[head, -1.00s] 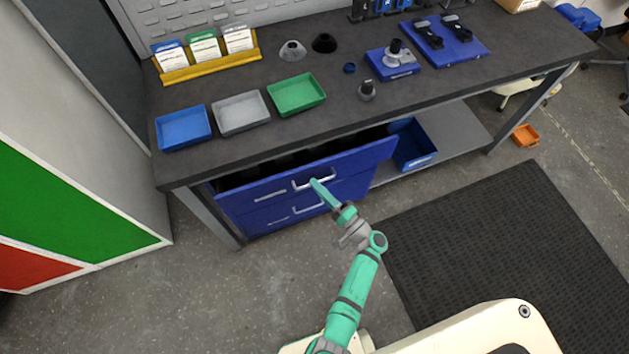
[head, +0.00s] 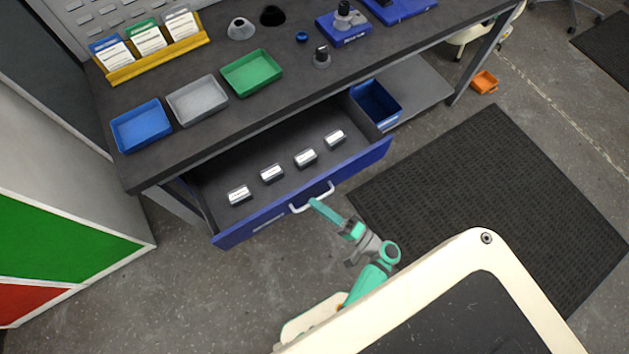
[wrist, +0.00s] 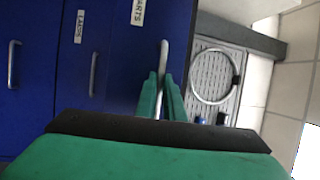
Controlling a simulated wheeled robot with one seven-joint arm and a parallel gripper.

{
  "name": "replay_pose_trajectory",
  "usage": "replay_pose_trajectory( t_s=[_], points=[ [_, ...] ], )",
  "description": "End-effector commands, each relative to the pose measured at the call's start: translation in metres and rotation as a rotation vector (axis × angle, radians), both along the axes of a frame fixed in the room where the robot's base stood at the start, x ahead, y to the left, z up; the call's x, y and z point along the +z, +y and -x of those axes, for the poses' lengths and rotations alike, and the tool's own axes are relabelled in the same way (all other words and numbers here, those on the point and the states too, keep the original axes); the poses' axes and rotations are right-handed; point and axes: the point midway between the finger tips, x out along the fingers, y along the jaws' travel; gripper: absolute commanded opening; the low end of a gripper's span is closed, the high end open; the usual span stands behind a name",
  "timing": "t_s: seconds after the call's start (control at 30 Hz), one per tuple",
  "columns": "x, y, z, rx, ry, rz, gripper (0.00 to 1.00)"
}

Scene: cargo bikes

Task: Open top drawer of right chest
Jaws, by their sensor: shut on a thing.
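The blue top drawer (head: 300,192) under the workbench is pulled well out in the head view. Its dark inside shows several small white-labelled blocks in a row. Its pale handle (head: 318,196) is on the front face. My gripper (head: 317,204) is at the handle; in the wrist view its two green fingers (wrist: 163,95) are shut around the lower part of the handle bar (wrist: 163,62). The wrist view also shows lower drawer fronts with handles, one labelled, to the left. The lower drawer is hidden in the head view.
The workbench top (head: 215,125) carries a blue tray (head: 141,126), a grey tray (head: 197,100) and a green tray (head: 251,72). A blue bin (head: 375,103) stands on the shelf right of the drawer. A black mat (head: 480,190) lies on the floor at right.

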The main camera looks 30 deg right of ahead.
Motion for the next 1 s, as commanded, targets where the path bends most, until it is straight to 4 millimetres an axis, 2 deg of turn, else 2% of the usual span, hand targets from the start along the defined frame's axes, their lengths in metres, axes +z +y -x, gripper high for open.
replay_pose_trajectory(
  t_s=[0.3,0.4,0.77,0.87,1.0],
  points=[
    [-0.001,0.0,0.001,-0.002,0.004,-0.001,0.0],
    [-0.001,0.0,0.001,-0.002,0.002,0.0,0.27],
    [-0.001,-0.001,0.003,-0.001,0.001,0.0,0.27],
    [-0.002,-0.005,0.011,-0.001,0.001,0.0,0.27],
    [-0.007,-0.015,0.032,-0.003,0.002,-0.001,0.27]
  ],
)
